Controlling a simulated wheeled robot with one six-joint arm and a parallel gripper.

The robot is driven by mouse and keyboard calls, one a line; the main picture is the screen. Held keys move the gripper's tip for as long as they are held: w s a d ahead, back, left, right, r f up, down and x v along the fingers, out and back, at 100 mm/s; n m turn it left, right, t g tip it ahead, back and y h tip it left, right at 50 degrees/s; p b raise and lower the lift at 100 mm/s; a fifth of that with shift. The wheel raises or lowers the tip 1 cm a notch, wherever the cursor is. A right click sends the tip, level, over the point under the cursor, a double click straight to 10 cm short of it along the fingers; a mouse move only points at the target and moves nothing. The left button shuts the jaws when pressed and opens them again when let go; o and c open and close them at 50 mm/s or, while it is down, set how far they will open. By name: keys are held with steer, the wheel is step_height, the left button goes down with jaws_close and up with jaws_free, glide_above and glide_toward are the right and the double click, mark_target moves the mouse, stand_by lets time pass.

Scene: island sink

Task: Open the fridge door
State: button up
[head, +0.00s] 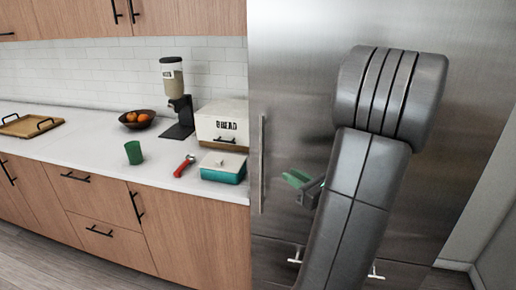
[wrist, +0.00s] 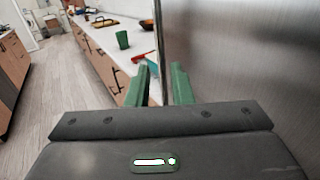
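The fridge (head: 300,80) is a tall stainless steel unit right of the counter. Its long vertical handle (head: 262,165) runs near the left edge of the door, which looks shut. My gripper (head: 297,179), with green fingertips, is to the right of the handle in the head view, and my arm hides part of the fridge front. In the wrist view the two green fingers (wrist: 160,85) are apart with nothing held. A thin vertical strip, apparently the handle (wrist: 161,35), appears beyond and between the fingertips. I cannot tell the exact distance to it.
Two short lower handles (head: 296,255) show on the fridge below my gripper. The counter (head: 80,150) at left holds a bread box (head: 222,125), a teal container (head: 223,168), a green cup (head: 133,152) and a fruit bowl (head: 137,119). Open floor (wrist: 55,100) lies left in the wrist view.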

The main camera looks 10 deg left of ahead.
mark_target(263, 159)
steer(key=p+x, duration=0.3)
steer(key=x, duration=1)
steer(key=shift+w+a, duration=0.15)
steer(key=shift+a, duration=0.2)
jaws_close()
